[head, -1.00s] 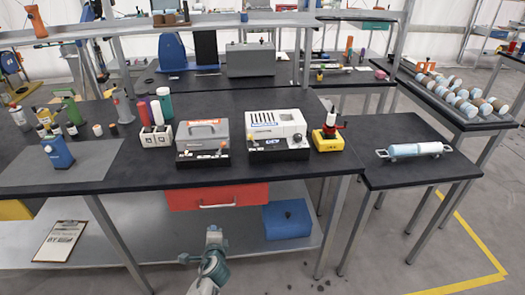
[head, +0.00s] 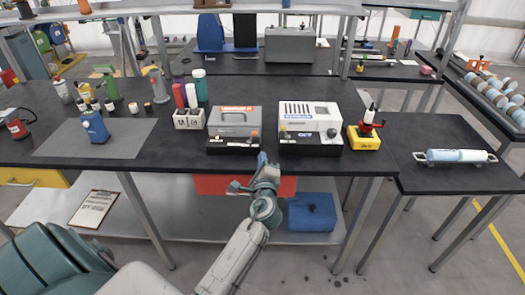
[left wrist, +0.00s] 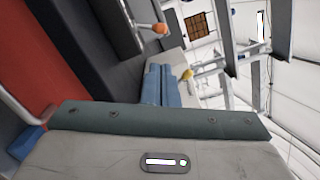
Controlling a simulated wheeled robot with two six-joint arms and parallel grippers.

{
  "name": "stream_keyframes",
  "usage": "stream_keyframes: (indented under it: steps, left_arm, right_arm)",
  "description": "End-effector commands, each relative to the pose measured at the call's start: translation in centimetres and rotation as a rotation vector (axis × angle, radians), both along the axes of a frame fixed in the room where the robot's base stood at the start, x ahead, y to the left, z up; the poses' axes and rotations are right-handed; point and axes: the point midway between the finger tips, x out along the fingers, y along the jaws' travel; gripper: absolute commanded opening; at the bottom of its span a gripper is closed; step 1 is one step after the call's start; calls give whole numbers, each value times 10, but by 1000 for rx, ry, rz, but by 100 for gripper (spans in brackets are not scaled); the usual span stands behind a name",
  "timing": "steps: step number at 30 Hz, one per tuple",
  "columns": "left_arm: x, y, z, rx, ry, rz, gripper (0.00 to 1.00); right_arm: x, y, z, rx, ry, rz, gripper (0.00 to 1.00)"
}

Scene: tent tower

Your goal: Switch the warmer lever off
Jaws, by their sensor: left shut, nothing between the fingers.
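I cannot tell for sure which device is the warmer. A grey box with a top handle and an orange label (head: 235,120) stands on the bench, with an orange-tipped lever (head: 254,133) at its front right. Right of it is a white box with a blue label (head: 308,115), with a yellow knob (head: 283,127) at its front left. My left gripper (head: 262,160) is shut and empty at the bench's front edge, below the gap between the boxes. In the left wrist view, its blue fingers (left wrist: 160,85) lie near the orange knob (left wrist: 160,28) and yellow knob (left wrist: 187,74). My right gripper is not in view.
The dark bench (head: 180,155) has a front edge close to my left gripper. A red drawer (head: 215,184) and a blue box (head: 312,212) are below. A yellow block with a red-and-white tool (head: 364,138) stands to the right. A white block with bottles (head: 188,119) stands to the left.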

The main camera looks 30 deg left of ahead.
Motion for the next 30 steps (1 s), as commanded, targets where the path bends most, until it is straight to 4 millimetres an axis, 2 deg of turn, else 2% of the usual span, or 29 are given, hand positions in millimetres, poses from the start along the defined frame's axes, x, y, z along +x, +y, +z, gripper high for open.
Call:
stream_keyframes:
  steps: [9,15,30]
  left_arm:
    - [47,34,6,1,0,2,0]
    - [67,48,5,0,1,0,0]
    - [72,53,4,-2,0,0,0]
  right_arm:
    - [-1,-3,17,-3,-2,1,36]
    - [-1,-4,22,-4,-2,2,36]
    - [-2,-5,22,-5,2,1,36]
